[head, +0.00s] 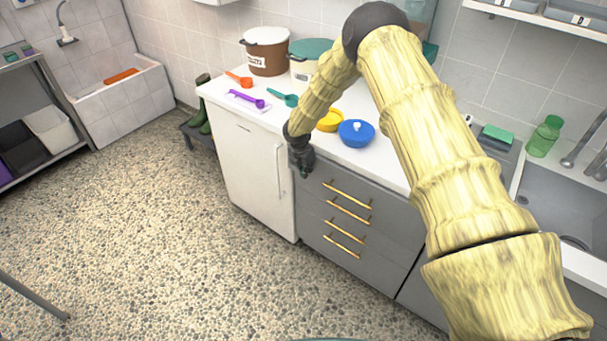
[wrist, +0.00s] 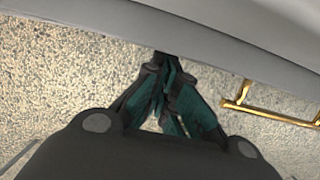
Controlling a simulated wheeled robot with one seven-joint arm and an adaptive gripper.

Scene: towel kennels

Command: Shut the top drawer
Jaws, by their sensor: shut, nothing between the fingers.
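The grey drawer unit (head: 393,252) stands under the white counter, with several gold bar handles one above another. The top drawer (head: 393,208) has the uppermost handle (head: 347,194); its front looks about flush with the fronts below, and I cannot tell whether a small gap remains. My gripper (head: 304,173) is shut and empty, at the upper left corner of the drawer unit, left of that handle. In the wrist view the closed fingertips (wrist: 162,58) point at a grey front edge (wrist: 225,55) and seem to touch or nearly touch it. A gold handle (wrist: 270,112) shows to their right.
A white fridge (head: 258,172) stands directly left of the drawers. The counter holds a blue bowl (head: 357,133), a yellow scoop (head: 329,121) and lidded tubs (head: 267,51). A sink (head: 566,205) is at right. The speckled floor (head: 170,230) in front is clear.

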